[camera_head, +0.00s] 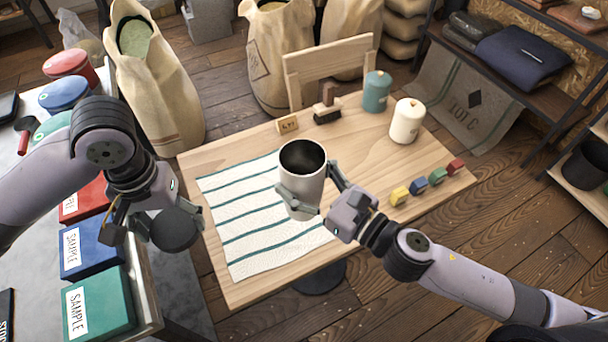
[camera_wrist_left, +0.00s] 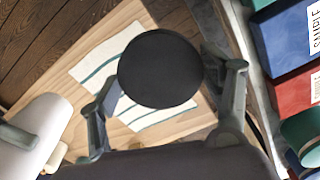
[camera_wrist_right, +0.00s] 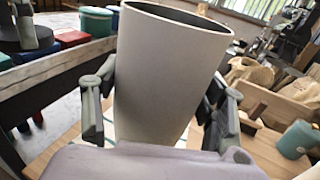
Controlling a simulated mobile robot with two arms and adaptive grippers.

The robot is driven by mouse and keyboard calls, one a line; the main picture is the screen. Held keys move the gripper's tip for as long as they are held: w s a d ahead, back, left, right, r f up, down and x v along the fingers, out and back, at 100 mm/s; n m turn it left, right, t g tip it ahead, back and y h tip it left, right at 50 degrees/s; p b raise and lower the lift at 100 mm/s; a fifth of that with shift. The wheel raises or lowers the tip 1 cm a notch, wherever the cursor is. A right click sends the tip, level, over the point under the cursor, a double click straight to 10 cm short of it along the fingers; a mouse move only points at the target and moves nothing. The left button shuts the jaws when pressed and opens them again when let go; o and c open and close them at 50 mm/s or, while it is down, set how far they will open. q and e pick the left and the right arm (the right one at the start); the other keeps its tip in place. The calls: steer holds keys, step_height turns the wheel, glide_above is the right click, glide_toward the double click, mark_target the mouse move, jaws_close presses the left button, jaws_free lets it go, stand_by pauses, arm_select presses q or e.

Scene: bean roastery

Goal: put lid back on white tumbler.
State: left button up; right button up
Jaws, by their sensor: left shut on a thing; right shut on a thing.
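The white tumbler (camera_head: 300,184) is upright and uncovered, its dark inside showing from above. My right gripper (camera_head: 312,207) is shut around its sides; the tumbler also fills the middle of the right wrist view (camera_wrist_right: 160,75). Whether its base touches the table is hard to tell. The black round lid (camera_head: 174,229) is in my left gripper (camera_head: 150,225), left of the tumbler and apart from it. In the left wrist view the lid (camera_wrist_left: 160,68) lies between the two fingers of the left gripper (camera_wrist_left: 155,85), and the tumbler (camera_wrist_left: 38,130) shows at the left edge.
A striped cloth (camera_head: 240,225) lies on the wooden table (camera_head: 400,165). Teal (camera_head: 376,92) and cream (camera_head: 407,121) canisters, a brush (camera_head: 327,105) and several coloured blocks (camera_head: 437,176) stand behind and right. Sample boxes (camera_head: 100,305) line the left counter.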

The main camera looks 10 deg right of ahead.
arm_select(q)
steer(key=s+d+r+m, duration=0.1)
steer(key=d+r+m, duration=0.4)
steer(key=d, duration=0.5)
steer(key=s+d+r+m, duration=0.1)
steer(key=d+r+m, duration=0.2)
steer(key=d+r, duration=0.45)
steer(key=n, duration=0.2)
glide_toward(302, 149)
steer(key=s, duration=0.2)
steer(key=s+r, duration=0.1)
steer(key=shift+s+a+r, duration=0.15)
steer(key=shift+s+r, duration=0.05)
steer(key=shift+s, duration=0.2)
steer(key=shift+f, duration=0.2)
steer(key=shift+f, duration=1.85)
steer(key=shift+f, duration=0.85)
steer(key=shift+f, duration=0.55)
